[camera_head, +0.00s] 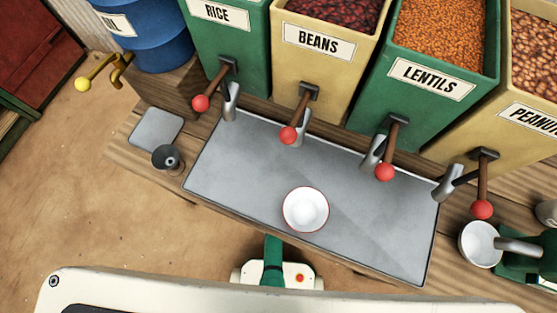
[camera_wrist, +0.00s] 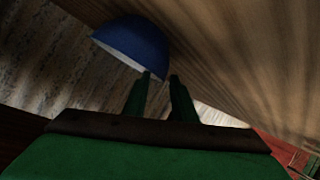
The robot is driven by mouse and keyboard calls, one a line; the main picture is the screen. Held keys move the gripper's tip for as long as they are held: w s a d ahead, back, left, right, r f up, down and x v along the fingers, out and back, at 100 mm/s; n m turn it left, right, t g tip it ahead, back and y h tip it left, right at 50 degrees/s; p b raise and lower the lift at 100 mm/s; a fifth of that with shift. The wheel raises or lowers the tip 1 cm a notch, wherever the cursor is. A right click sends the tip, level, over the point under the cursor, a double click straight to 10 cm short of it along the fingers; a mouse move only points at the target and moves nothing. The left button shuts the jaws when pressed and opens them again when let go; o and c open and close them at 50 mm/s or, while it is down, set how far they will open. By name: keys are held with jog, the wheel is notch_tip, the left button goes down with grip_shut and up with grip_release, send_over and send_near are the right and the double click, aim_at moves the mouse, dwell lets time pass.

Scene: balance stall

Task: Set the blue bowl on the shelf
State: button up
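The blue bowl (camera_wrist: 135,45) shows in the wrist view, tilted in the picture, with its pale inner rim edge facing down-left. My gripper (camera_wrist: 160,76) has two green fingers, with a visible gap between their tips. The tips are at the bowl's lower right edge. The left fingertip overlaps the rim; whether the fingers touch the bowl I cannot tell. The head view shows neither the blue bowl nor my gripper; part of my arm goes down beside the counter's front edge. I cannot make out which wooden surface is the shelf.
A white bowl with a red rim (camera_head: 305,209) stands on the grey metal counter top (camera_head: 240,170). Lever dispensers for rice, beans, lentils and peanuts line the back. A dark cup (camera_head: 166,158) stands at left, a metal pan (camera_head: 480,244) at right. Wooden surfaces (camera_wrist: 230,50) are close around the gripper.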

jog(key=shift+s, duration=0.1)
jog(key=v, duration=1.1)
jog(key=shift+s+r, duration=0.25)
jog(key=shift+s, duration=0.1)
